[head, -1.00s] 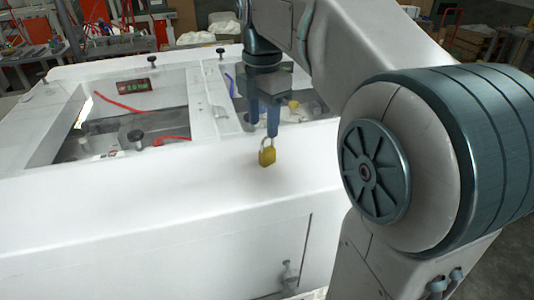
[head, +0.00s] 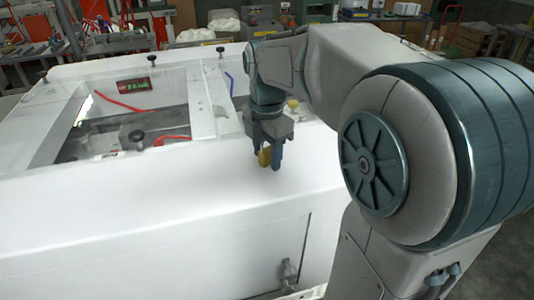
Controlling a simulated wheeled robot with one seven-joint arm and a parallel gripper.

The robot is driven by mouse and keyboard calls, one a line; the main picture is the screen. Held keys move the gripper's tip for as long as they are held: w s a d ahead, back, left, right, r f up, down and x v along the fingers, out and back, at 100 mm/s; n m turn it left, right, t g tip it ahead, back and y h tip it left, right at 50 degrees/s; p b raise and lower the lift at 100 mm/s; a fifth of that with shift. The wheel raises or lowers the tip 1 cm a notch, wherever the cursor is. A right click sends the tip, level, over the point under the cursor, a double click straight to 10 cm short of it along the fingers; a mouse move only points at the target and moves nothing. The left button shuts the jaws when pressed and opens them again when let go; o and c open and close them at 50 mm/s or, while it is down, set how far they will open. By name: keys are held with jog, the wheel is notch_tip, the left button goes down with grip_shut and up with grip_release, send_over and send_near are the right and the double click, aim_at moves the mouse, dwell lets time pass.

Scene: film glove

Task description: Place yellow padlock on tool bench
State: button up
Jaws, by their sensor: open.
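A cluttered grey bench (head: 30,55) at the far top left may be the tool bench, but I cannot be sure.
The machine's top has recessed windows with red cables (head: 122,104) and black knobs (head: 136,136). The front part of the white top is clear. Shelves and boxes fill the back.

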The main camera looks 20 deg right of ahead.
grip_shut()
jog(key=shift+r, duration=0.15)
